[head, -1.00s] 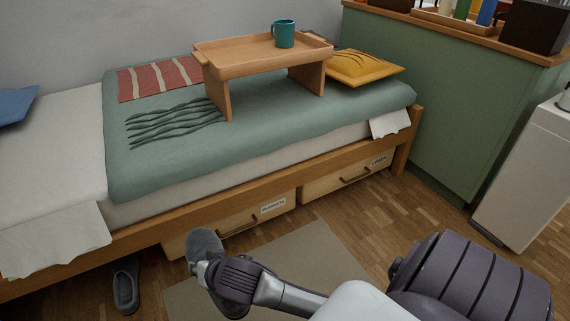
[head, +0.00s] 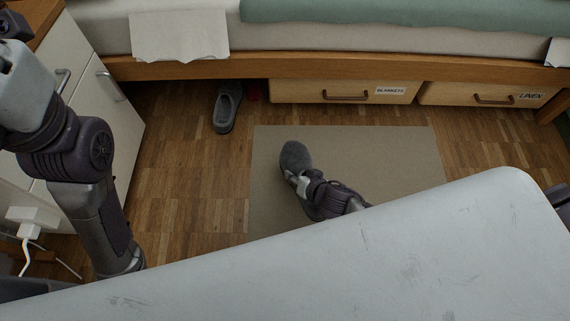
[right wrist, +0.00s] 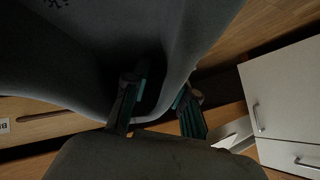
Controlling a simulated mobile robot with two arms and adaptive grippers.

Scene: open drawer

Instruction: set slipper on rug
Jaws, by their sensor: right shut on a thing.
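A grey slipper (head: 295,157) is held by my right gripper (head: 302,181) over the left part of the beige rug (head: 400,150); I cannot tell whether it touches the rug. In the right wrist view the slipper (right wrist: 215,25) fills the upper left, and the two fingers of the right gripper (right wrist: 160,108) are shut on its rim. A second grey slipper (head: 227,106) lies on the wood floor left of the rug, by the bed. My left arm stands at the left of the head view; its gripper is out of view.
The bed with two drawers, labelled BLANKETS (head: 340,91) and LINEN (head: 480,94), runs along the far side of the rug. A white cabinet (head: 110,110) stands at left, with a white plug and cable (head: 32,222) near it. The rug's right half is clear.

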